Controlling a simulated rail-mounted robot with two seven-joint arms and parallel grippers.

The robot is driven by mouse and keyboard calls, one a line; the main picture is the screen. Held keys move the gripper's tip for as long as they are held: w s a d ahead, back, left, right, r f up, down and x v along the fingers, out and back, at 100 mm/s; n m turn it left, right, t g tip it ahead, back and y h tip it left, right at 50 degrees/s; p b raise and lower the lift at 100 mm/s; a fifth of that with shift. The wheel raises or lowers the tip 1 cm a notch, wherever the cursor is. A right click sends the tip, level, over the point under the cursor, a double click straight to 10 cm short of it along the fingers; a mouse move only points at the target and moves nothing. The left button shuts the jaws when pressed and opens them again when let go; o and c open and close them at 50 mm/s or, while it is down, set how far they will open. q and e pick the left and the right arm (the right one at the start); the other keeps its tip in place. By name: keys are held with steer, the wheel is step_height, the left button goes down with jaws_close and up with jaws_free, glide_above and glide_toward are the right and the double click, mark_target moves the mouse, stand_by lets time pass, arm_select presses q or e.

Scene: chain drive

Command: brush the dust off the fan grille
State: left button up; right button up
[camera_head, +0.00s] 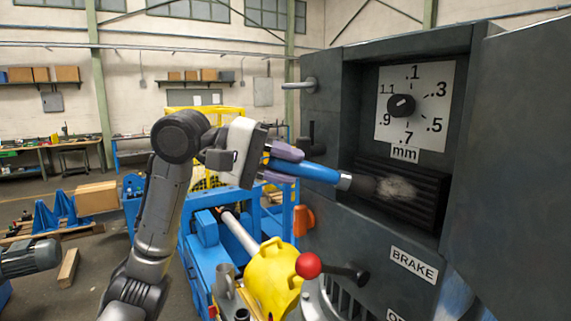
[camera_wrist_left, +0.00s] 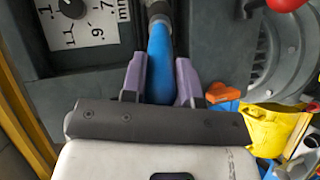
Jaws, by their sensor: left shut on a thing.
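The fan grille (camera_head: 430,208) is a dark, slatted panel low in the open recess of the grey cabinet. A pale patch of dust (camera_head: 397,188) lies on its slats. My left gripper (camera_head: 288,165) is shut on the blue handle of a brush (camera_head: 316,173), left of the recess. The brush points right, with its metal ferrule and dark bristle end towards the grille. The bristles are close to the dust patch; I cannot tell whether they touch it. In the left wrist view the brush (camera_wrist_left: 160,50) runs up between the purple fingers, its tip cut off. My right gripper is not in view.
Above the grille is a white dial plate (camera_head: 428,85) with a black knob. The open cabinet door (camera_head: 520,150) bounds the right side. Below are a red-knobbed lever (camera_head: 309,265), a yellow housing (camera_head: 272,276) and an orange part (camera_head: 304,220). A handle (camera_head: 300,85) sticks out at upper left.

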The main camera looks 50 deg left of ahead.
mark_target(305, 169)
arm_select(q)
steer(key=shift+w+d+p, duration=0.1)
steer(key=shift+w+p, duration=0.25)
steer(key=shift+w, duration=0.2)
steer(key=shift+s+d+p, duration=0.25)
steer(key=shift+d, duration=0.7)
steer(key=shift+s+d+p, duration=0.2)
steer(key=shift+d+p, duration=0.05)
steer(key=shift+d, duration=0.65)
steer(key=shift+s+d+p, duration=0.2)
steer(key=shift+d+p, duration=0.55)
steer(key=shift+d, duration=0.95)
steer(key=shift+p, duration=0.3)
steer(key=shift+w+a, duration=0.15)
steer(key=shift+a, duration=0.75)
steer(key=shift+w+a, duration=0.1)
steer(key=shift+a, duration=0.75)
steer(key=shift+w+a+p, duration=0.25)
steer(key=shift+a+p, duration=0.1)
steer(key=shift+a, duration=0.55)
steer(key=shift+w+a+p, duration=0.2)
steer(key=shift+a+p, duration=0.1)
steer(key=shift+a, duration=0.6)
